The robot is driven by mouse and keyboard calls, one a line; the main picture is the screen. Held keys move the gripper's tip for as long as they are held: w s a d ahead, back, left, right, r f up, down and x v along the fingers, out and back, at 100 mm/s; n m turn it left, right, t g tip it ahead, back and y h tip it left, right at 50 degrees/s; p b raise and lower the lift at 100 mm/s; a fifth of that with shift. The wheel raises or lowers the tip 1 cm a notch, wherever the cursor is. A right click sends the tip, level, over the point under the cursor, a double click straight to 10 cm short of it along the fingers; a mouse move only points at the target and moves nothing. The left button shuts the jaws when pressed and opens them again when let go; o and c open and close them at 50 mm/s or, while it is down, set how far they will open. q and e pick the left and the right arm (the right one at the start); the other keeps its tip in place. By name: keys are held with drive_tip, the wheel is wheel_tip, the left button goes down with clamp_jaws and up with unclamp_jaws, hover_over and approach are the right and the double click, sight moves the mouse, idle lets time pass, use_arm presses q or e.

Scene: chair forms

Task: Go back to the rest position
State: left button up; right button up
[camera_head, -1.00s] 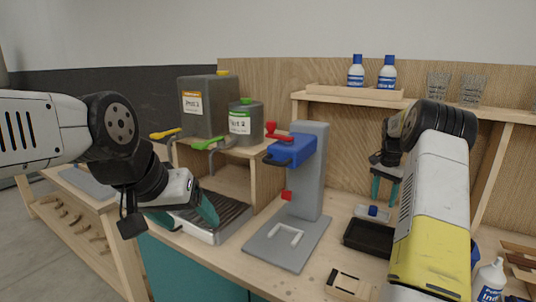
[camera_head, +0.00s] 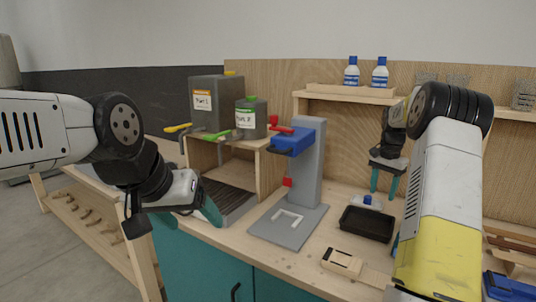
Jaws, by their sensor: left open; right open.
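My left gripper (camera_head: 192,220) has teal fingers and hangs at the left, in front of the grated metal tray (camera_head: 241,203) on the workbench. Its jaws are open and hold nothing visible. My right gripper (camera_head: 383,186) points down over the bench at the right, behind the black tray (camera_head: 366,224). Its teal fingers are apart, with nothing seen between them. My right forearm hides part of the bench at the right.
A grey press with a blue head (camera_head: 293,141) stands mid-bench. Two labelled canisters, one green-capped (camera_head: 250,119), stand on a wooden stand at left. White bottles (camera_head: 351,74) are on the shelf. A wooden block (camera_head: 341,262) lies at the front edge.

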drive_tip(key=s+a+r+n+t, duration=0.3)
drive_tip(key=s+a+r+n, duration=0.2)
drive_tip(key=s+a+r, duration=0.95)
drive_tip(key=s+a+n+t, duration=0.1)
drive_tip(key=s+a, duration=0.2)
drive_tip(key=s, duration=0.3)
drive_tip(key=s+a+n+y, duration=0.1)
drive_tip(key=s+a+n, duration=0.1)
drive_tip(key=s, duration=0.5)
drive_tip(key=s+a+f+n+t+y, duration=0.1)
drive_tip(key=s+a+n, duration=0.1)
drive_tip(key=s+a, duration=0.3)
drive_tip(key=shift+s+t, duration=0.3)
drive_tip(key=shift+s, duration=0.4)
drive_tip(key=shift+s+a+f, duration=0.15)
drive_tip(key=shift+s+f, duration=0.1)
drive_tip(key=shift+s, duration=0.1)
drive_tip(key=shift+c, duration=0.2)
